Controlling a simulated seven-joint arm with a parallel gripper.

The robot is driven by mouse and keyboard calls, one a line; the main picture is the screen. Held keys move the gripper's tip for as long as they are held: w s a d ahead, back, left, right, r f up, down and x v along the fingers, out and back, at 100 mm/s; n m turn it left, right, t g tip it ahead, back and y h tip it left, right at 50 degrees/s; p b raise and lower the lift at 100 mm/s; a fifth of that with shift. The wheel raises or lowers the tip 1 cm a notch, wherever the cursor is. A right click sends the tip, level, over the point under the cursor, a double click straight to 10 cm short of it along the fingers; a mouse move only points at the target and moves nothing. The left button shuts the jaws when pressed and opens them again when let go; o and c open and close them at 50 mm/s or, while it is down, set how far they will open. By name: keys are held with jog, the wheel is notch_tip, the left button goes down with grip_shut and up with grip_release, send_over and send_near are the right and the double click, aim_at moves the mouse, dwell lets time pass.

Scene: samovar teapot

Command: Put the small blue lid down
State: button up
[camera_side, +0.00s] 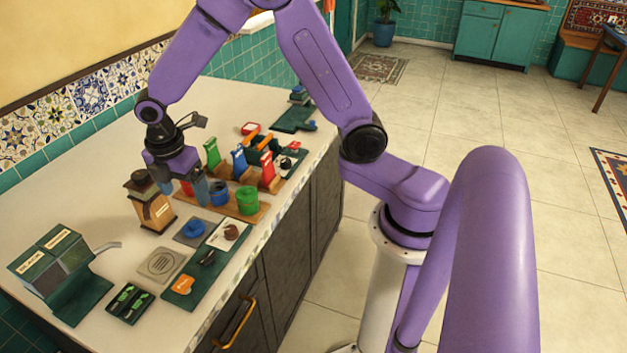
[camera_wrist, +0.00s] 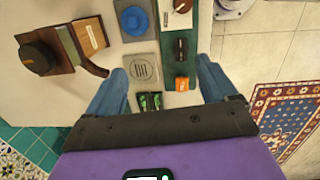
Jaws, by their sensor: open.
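The small blue lid (camera_side: 194,229) rests on a dark grey square pad (camera_side: 180,238) on the counter. It also shows in the wrist view (camera_wrist: 134,21), round with a raised centre, with the pad's rim visible around it. My gripper (camera_side: 184,192) is open, with its blue fingers apart and nothing between them. In the side view it hangs above the counter, beside the wooden canister and behind the lid. In the wrist view my fingers (camera_wrist: 162,78) are spread wide, and the lid lies beyond them, untouched.
A wooden canister (camera_side: 152,205) stands close to my gripper. Blue (camera_side: 219,196) and green (camera_side: 247,201) cups stand at right. A slotted grey plate (camera_side: 161,264) and a green tray (camera_side: 184,291) lie in front. A dark green box (camera_side: 62,256) with a spout-like arm stands at left.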

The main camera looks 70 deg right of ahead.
jog(key=s+d+r+m, duration=0.1)
jog(key=s+r+m, duration=0.1)
jog(key=s, duration=0.7)
jog(key=s+d+r+m+y, duration=0.1)
jog(key=s+d+r+m, duration=0.1)
jog(key=s, duration=0.8)
jog(key=s+d+r+m, duration=0.1)
jog(key=s+r+m, duration=0.1)
jog(key=s, duration=0.7)
jog(key=shift+s+d+r, duration=0.2)
jog(key=shift+d+r, duration=0.1)
jog(key=shift+r, duration=0.3)
